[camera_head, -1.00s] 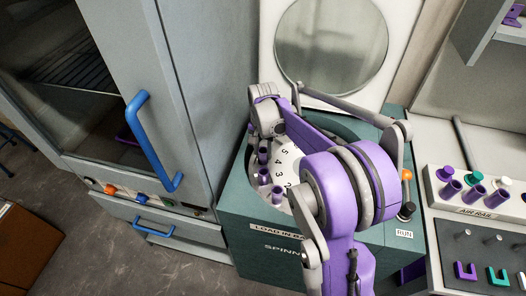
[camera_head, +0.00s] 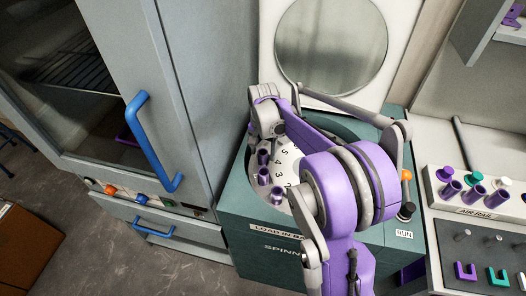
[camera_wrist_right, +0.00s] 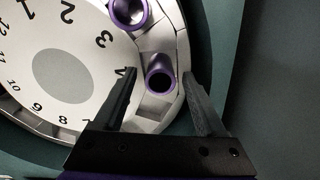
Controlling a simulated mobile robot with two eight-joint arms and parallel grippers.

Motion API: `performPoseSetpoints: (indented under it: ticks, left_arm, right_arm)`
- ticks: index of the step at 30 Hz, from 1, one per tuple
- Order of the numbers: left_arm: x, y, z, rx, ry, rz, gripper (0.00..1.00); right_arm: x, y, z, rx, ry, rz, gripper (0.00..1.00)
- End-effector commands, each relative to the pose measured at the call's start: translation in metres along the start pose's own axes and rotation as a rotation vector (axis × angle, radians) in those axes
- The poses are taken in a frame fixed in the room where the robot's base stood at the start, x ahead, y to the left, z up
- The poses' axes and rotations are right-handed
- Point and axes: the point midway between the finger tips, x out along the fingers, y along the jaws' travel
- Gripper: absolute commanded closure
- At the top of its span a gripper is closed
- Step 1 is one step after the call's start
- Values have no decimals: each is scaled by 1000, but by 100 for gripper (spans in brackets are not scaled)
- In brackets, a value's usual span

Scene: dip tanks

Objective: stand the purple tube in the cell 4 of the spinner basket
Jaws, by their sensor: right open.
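The spinner basket (camera_wrist_right: 35,110) is a white numbered disc with cells around its rim. In the right wrist view a purple tube (camera_wrist_right: 160,80) stands in a rim cell beside the partly covered number 4, its open mouth facing the camera. My right gripper (camera_wrist_right: 160,72) is open, with one finger on each side of this tube and a gap to both. A second purple tube (camera_wrist_right: 130,12) stands by number 3. In the head view several purple tubes (camera_head: 277,193) show in the basket's left side; my arm hides its right part. My left gripper is not in view.
The basket sits inside the green spinner housing (camera_head: 240,205), its round-windowed lid (camera_head: 330,45) raised behind. A grey cabinet with a blue handle (camera_head: 152,145) stands close on the left. A rack (camera_head: 485,205) with tubes and coloured caps is on the right.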

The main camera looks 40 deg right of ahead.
Motion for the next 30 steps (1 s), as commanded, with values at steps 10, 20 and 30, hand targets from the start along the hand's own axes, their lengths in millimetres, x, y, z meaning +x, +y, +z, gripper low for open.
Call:
performPoseSetpoints:
  ticks: [10,20,30]
  left_arm:
    - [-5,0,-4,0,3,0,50]
    - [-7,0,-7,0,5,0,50]
    - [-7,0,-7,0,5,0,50]
  right_arm:
    - [-70,0,0,1,0,0,27]
    - [-114,0,0,0,0,0,27]
    - [-117,0,0,0,0,0,27]
